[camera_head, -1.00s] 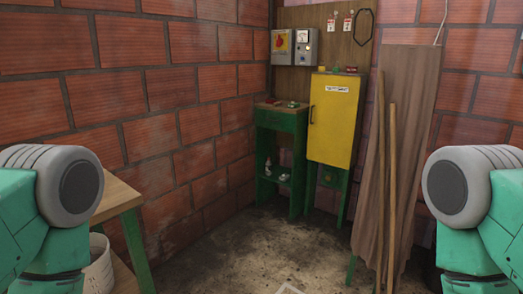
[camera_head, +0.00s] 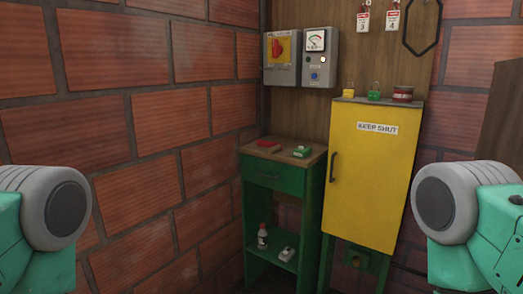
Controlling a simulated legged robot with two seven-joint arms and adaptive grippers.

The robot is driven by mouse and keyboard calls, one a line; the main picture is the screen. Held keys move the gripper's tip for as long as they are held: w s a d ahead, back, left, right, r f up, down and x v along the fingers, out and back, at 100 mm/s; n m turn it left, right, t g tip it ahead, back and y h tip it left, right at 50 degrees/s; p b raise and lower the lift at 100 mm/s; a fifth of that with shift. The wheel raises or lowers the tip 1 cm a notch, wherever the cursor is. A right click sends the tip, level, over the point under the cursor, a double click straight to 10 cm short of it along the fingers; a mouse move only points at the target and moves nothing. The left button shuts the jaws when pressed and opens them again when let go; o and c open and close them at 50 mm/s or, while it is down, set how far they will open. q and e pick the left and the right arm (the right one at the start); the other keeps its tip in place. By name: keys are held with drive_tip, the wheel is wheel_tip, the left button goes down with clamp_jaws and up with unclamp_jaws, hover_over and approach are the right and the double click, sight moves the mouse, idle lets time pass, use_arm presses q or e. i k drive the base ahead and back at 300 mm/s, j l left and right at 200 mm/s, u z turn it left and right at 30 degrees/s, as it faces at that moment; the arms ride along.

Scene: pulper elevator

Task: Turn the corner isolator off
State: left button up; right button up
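The corner isolator (camera_head: 282,49) is a grey box with a red handle on a yellow plate, mounted on the wooden board near the wall corner. The handle's exact setting is too small to read surely. Beside it on the right, touching or nearly so, is a grey meter box (camera_head: 320,55) with a dial, a pale lamp and a blue knob. Green and grey parts of my two arms show at the left and right edges, well apart from the isolator. My grippers are out of the picture.
A green stand (camera_head: 256,205) with a wooden top holds a red item (camera_head: 268,145) and a green item (camera_head: 302,151). A yellow cabinet (camera_head: 368,180) marked KEEP SHUT stands right of it, with padlocks on top. Tags (camera_head: 363,18) hang above. A brick wall (camera_head: 130,110) runs along the left.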

sight(277, 50)
drive_tip(key=i+z, duration=0.1)
drive_tip(key=i, duration=0.35)
drive_tip(key=i+j+z, duration=0.15)
drive_tip(key=i, duration=0.35)
drive_tip(key=i+j+z, duration=0.1)
drive_tip(key=i, duration=0.35)
drive_tip(key=i+j+z, duration=0.1)
drive_tip(key=i, duration=0.35)
